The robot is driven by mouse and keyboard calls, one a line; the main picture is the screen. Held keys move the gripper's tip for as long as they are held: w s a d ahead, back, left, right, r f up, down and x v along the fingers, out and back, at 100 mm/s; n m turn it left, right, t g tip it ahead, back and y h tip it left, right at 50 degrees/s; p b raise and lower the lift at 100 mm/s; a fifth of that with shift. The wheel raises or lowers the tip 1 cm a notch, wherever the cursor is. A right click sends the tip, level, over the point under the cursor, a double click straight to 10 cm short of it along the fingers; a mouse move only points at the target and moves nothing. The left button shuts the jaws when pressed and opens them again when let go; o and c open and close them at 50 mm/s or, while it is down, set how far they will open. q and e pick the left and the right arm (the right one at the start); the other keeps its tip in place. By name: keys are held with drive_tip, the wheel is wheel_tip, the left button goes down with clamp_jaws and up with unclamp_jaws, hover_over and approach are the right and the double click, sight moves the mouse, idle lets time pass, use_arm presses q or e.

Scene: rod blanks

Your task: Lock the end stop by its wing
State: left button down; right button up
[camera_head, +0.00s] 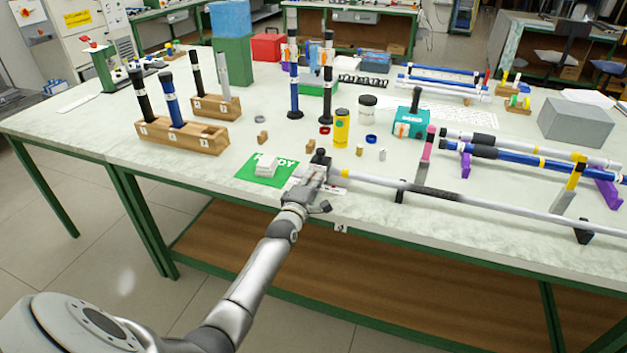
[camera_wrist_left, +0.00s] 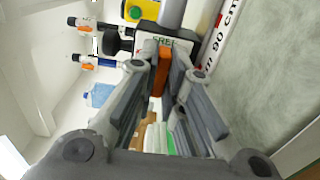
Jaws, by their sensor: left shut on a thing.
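The end stop is a dark block (camera_head: 320,158) at the left end of a long pale rod (camera_head: 375,183), near the table's front edge. In the left wrist view its dark body (camera_wrist_left: 148,30) carries a pale label with green letters, partly hidden, that seem to read "FREE". An orange wing (camera_wrist_left: 159,74) stands out from the stop, between my fingers. My left gripper (camera_head: 316,176) is shut on this wing, with one finger on each side of it. In the head view the fingers mostly hide the wing. My right gripper is not in view.
A scale strip (camera_wrist_left: 216,38) marked "90 cm" runs beside the stop. A green mat (camera_head: 253,178) with a white block lies left of the gripper. A yellow bottle (camera_head: 342,128) stands behind. Wooden racks (camera_head: 185,140) hold upright rods at left. Black supports (camera_head: 400,192) carry the pale rod.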

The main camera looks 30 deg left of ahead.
use_arm(q)
drive_tip(key=shift+m, duration=0.3)
drive_tip(key=m, duration=0.3)
drive_tip(key=shift+p, duration=0.4)
drive_tip(key=m+p, duration=0.1)
drive_tip(key=m, duration=0.9)
drive_tip(key=shift+f, duration=0.1)
drive_tip(key=shift+m, duration=2.1)
drive_tip(key=c, duration=1.5)
unclamp_jaws()
drive_tip(key=shift+c, duration=0.2)
